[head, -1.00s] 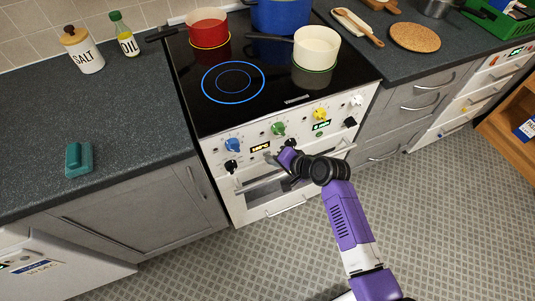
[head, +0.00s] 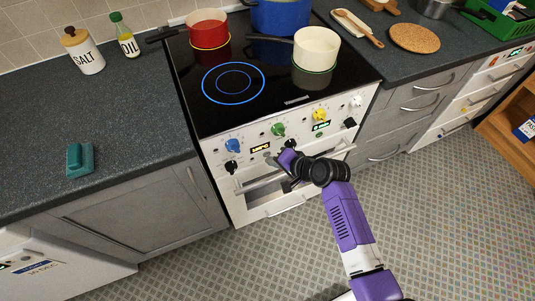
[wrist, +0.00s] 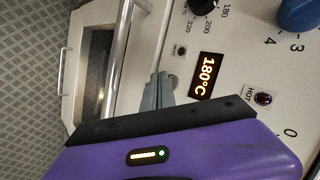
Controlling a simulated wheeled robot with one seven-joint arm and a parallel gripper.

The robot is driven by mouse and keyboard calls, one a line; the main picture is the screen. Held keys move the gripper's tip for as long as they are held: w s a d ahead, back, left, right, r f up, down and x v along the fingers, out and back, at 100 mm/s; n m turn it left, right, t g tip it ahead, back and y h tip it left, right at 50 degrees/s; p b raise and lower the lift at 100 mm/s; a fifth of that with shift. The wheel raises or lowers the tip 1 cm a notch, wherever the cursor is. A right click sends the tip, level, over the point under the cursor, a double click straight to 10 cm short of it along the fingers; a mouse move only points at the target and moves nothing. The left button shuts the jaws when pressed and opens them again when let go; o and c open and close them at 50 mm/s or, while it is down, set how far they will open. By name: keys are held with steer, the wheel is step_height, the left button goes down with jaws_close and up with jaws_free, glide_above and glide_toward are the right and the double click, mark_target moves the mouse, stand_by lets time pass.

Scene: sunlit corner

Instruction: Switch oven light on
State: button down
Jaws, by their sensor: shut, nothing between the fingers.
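The white oven (head: 236,205) stands under the black hob, with a panel of knobs and an orange display (head: 260,147). In the wrist view the display (wrist: 207,75) reads 180°C. A small HEAT lamp (wrist: 182,50) and a HOT lamp (wrist: 263,98) sit beside it. My gripper (head: 284,159) is in front of the lower panel, near the door handle. In the wrist view its grey fingers (wrist: 158,90) are shut and empty, pointing at the panel edge beside the display. I cannot tell whether they touch it. I cannot make out a light switch; the gripper hides part of the panel.
The oven door handle (wrist: 118,45) juts out close to the fingers. A blue knob (wrist: 298,14) and a black knob (wrist: 203,6) stick out from the panel. Pots, including a cream pot (head: 317,48), stand on the hob. The floor (head: 440,220) at right is clear.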

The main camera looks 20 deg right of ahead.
steer(key=shift+s, duration=0.25)
steer(key=shift+s, duration=0.1)
steer(key=shift+s+p, duration=1.45)
steer(key=shift+s, duration=1.5)
